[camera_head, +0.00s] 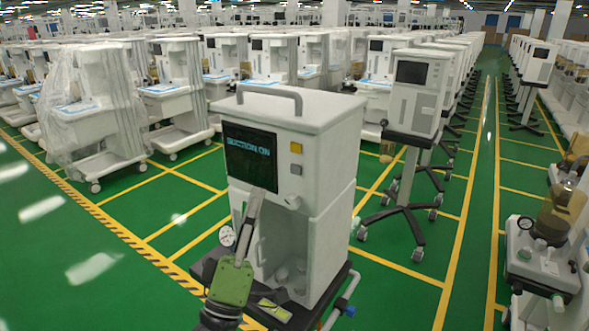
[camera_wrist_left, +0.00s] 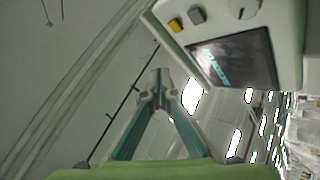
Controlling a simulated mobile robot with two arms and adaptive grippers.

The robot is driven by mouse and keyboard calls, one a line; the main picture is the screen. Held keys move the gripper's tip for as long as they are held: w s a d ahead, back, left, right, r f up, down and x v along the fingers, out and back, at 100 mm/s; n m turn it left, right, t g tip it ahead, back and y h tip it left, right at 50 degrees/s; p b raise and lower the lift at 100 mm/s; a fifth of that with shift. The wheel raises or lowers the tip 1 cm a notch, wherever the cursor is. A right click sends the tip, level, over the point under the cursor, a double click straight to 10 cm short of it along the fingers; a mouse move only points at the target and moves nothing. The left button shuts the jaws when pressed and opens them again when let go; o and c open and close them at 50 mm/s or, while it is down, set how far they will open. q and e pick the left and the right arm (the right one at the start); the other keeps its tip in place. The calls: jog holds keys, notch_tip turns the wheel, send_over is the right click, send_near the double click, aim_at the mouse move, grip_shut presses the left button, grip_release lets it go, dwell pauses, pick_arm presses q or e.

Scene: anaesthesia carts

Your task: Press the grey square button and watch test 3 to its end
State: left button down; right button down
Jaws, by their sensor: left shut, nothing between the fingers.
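The white machine (camera_head: 325,125) stands in front of me, with a handle on top and a dark screen (camera_head: 250,156) reading "SUCTION ON" in pale blue letters. Right of the screen are a yellow square button (camera_head: 296,148) and, below it, the grey square button (camera_head: 296,169). In the left wrist view the grey button (camera_wrist_left: 197,16) and the yellow button (camera_wrist_left: 175,25) show at the top, with the screen (camera_wrist_left: 235,62) beside them. My left gripper (camera_head: 257,192) is shut and empty, its tips near the screen's lower edge, left of and below the grey button. My right gripper is not in view.
A knob (camera_head: 293,201) sits below the buttons. A wheeled stand with a monitor (camera_head: 415,85) is behind to the right. Rows of carts fill the hall; green aisle floor lies at left and right.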

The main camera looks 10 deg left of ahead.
aim_at(296, 170)
pick_arm(q)
jog(key=shift+w+d+b, duration=0.4)
jog(key=shift+w+d, duration=0.1)
jog(key=shift+w, duration=0.9)
jog(key=shift+w+d+b, duration=0.35)
jog(key=shift+w+d, duration=0.15)
jog(key=shift+w, duration=0.9)
jog(key=shift+w+d+b, duration=0.4)
jog(key=shift+w+d, duration=0.1)
jog(key=shift+w, duration=0.9)
jog(key=shift+w, duration=0.15)
jog(key=shift+w+d, duration=0.15)
jog(key=shift+w, duration=0.1)
jog(key=shift+w+d+b, duration=0.15)
jog(key=shift+w+b, duration=0.25)
jog(key=shift+b, duration=0.05)
jog(key=shift+s, duration=0.15)
jog(key=shift+s+a+p, duration=0.3)
jog(key=shift+s, duration=0.4)
